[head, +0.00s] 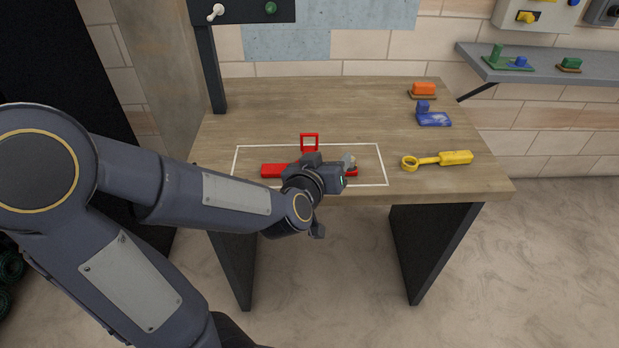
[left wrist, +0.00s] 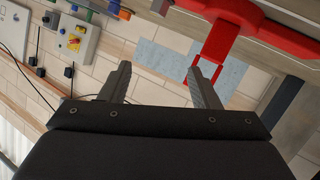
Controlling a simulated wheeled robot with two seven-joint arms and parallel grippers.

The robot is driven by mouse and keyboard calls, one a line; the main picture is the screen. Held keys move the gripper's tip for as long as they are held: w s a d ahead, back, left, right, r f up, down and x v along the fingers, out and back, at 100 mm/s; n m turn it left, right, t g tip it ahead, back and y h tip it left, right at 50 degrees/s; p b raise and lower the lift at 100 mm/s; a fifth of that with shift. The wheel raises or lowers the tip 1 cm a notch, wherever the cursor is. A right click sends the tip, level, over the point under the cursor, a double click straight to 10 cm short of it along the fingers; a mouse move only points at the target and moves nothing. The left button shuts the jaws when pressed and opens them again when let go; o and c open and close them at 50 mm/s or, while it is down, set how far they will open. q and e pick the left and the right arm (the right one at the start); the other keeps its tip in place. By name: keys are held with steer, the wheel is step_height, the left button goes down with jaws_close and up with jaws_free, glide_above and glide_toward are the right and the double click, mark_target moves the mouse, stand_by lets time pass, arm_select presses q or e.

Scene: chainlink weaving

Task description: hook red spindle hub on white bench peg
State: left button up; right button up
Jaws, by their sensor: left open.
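The red spindle hub (head: 309,143) lies on the wooden bench inside a white outline. It has a long flat bar and a square loop at the back; my left gripper hides the middle of the bar. In the left wrist view, the red hub (left wrist: 222,40) is at the upper right, its loop close to the right-hand finger. My left gripper (head: 347,165) is over the right part of the bar. Its fingers (left wrist: 159,67) are apart with nothing between them. A white peg (head: 216,12) sticks out from the dark panel at the upper left. My right gripper is not in view.
A yellow ring-ended tool (head: 437,160), a blue part (head: 433,117) and an orange block (head: 423,89) lie on the bench's right side. A green knob (head: 271,8) is on the dark panel, held by a post (head: 211,70). The bench's back middle is clear.

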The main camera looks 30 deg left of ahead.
mark_target(309, 150)
arm_select(q)
steer(key=a+f+y+b, duration=0.1)
steer(key=y, duration=0.1)
steer(key=w+a+f+y, duration=0.1)
steer(key=f, duration=0.1)
steer(key=a+f+n+y+b, duration=0.1)
steer(key=y, duration=0.1)
steer(key=shift+w+f+t+y+b, duration=0.15)
steer(key=shift+f+t+y+b, duration=0.15)
steer(key=shift+t, duration=0.1)
steer(key=shift+a+f+y, duration=0.1)
steer(key=shift+a+y, duration=0.3)
steer(key=shift+y, duration=0.5)
steer(key=shift+w+a, duration=0.25)
steer(key=shift+a, duration=0.15)
steer(key=x, duration=0.4)
steer(key=f+x, duration=0.1)
steer(key=x, duration=0.1)
steer(key=shift+w+a+f, duration=0.1)
steer(key=shift+w+a, duration=0.05)
steer(key=shift+a, duration=0.3)
jaws_close()
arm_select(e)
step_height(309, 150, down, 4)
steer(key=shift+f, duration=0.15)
